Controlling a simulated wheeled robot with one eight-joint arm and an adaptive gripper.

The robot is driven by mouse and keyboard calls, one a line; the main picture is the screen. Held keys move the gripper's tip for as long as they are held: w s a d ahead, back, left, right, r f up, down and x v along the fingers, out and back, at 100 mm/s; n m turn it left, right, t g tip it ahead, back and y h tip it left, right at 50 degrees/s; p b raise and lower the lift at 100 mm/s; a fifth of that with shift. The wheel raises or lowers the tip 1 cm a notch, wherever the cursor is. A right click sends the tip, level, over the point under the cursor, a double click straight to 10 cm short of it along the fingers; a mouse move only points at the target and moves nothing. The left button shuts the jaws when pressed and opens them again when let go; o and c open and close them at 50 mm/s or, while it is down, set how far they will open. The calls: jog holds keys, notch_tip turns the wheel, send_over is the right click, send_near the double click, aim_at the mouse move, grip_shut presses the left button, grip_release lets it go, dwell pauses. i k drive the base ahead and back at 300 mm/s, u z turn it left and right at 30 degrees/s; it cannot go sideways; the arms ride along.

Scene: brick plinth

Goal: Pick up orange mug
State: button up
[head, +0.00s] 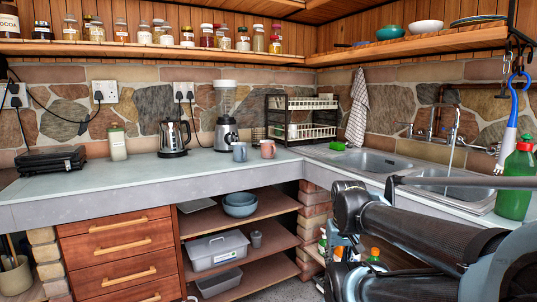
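The orange mug (268,149) is a small, dull pinkish-orange cup standing upright on the grey-green counter (110,183), near the inner corner in the head view. A grey-blue mug (240,151) stands just left of it, with a small gap between them. Parts of my black arm fill the lower right, well in front of the mugs and apart from them. I cannot make out my gripper or its fingertips in this view.
A double sink (372,163) with a tap (451,135) lies right. A green bottle (515,182) stands far right. The counter before the mugs is clear.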

aim_at(267, 148)
jog(key=u, duration=0.25)
jog(key=i, duration=1.05)
jog(key=z, duration=0.35)
